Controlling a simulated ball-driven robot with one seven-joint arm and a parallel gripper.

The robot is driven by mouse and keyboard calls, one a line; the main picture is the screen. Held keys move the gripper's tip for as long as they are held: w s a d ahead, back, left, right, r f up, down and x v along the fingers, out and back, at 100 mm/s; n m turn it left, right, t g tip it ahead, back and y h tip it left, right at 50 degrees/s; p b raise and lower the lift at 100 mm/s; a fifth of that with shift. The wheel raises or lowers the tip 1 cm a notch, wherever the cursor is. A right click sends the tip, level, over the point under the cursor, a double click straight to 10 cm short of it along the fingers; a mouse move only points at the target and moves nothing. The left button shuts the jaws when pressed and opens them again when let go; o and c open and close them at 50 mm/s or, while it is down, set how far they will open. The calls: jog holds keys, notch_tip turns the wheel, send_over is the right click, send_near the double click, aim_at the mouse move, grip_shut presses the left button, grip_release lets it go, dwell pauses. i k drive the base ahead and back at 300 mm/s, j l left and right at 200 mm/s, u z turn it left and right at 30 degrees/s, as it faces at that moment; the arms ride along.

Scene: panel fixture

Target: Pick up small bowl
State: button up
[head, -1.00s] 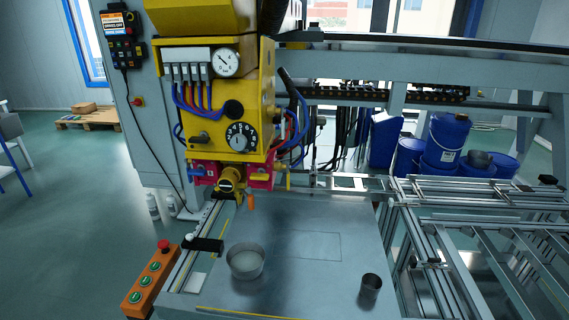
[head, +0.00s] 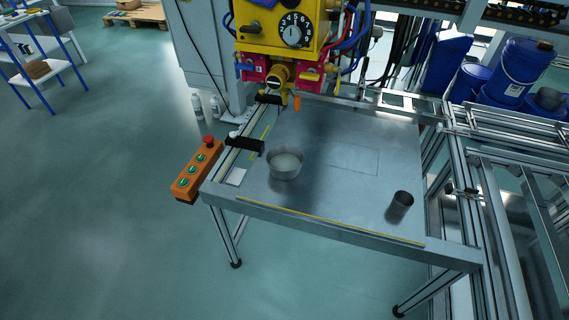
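A small round grey metal bowl (head: 285,164) stands upright on the left part of the grey worktable (head: 330,205) in the head view. Its inside looks pale and I cannot make out any contents. A dark grey cup (head: 401,203) stands on the same table, to the right and nearer the front edge. My gripper is not in the head view.
An orange button box (head: 197,170) sits at the table's left edge, beside a black clamp (head: 245,144). A yellow and pink machine head (head: 285,70) overhangs the table's back. Metal rails (head: 510,170) flank the right. Floor in front is clear.

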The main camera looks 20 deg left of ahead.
aim_at(284, 162)
jog(key=i+j, duration=0.15)
jog(key=j, duration=0.3)
jog(key=i+j+z, duration=0.15)
jog(key=j, duration=0.3)
jog(key=i+j, duration=0.1)
jog(key=j, duration=0.35)
jog(key=i+j+z, duration=0.3)
jog(key=j+z, duration=0.15)
jog(key=j, duration=1.1)
jog(key=j+z, duration=0.5)
jog(key=j, duration=1.1)
jog(key=i+j+z, duration=0.1)
jog(key=j, duration=1)
jog(key=i+j+z, duration=0.15)
jog(key=j, duration=0.45)
jog(key=i+l, duration=0.15)
jog(key=l, duration=0.15)
jog(key=i+l, duration=0.15)
jog(key=l, duration=0.15)
